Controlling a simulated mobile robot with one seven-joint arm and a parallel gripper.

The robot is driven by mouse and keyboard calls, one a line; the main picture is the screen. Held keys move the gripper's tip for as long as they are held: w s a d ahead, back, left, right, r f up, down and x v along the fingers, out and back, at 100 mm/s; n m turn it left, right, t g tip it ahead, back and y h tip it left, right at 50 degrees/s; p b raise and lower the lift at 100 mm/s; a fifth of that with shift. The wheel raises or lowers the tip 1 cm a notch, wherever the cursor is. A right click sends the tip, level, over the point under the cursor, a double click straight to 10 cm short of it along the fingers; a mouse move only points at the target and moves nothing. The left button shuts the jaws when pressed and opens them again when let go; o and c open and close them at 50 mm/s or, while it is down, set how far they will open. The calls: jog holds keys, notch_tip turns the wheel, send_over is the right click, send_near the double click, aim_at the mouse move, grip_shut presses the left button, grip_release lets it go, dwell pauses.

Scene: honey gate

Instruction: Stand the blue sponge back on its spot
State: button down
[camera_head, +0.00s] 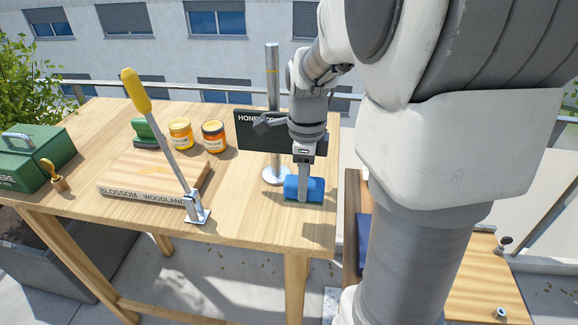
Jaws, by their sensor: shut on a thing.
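The blue sponge (303,189) is at the right front part of the wooden table, close to the table's right edge. My gripper (304,176) points down from above and is shut on the sponge. The sponge looks upright at or just above the tabletop; I cannot tell whether it touches the wood.
A metal pole on a round base (276,176) stands close behind the sponge, with a dark sign (252,131). Left are a yellow-handled lever (159,128), a wooden board (150,178), two honey jars (214,136), a green-handled item (144,130), a stamp (55,178) and a green box (30,155).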

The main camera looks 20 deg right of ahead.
jog(key=shift+f+b, duration=2.1)
jog(key=shift+f, duration=0.95)
jog(key=shift+f+b, duration=0.7)
jog(key=shift+f, duration=0.3)
jog(key=shift+c, duration=1.1)
grip_release()
jog(key=shift+r, duration=0.15)
jog(key=shift+r+p, duration=3.35)
jog(key=shift+r, duration=0.55)
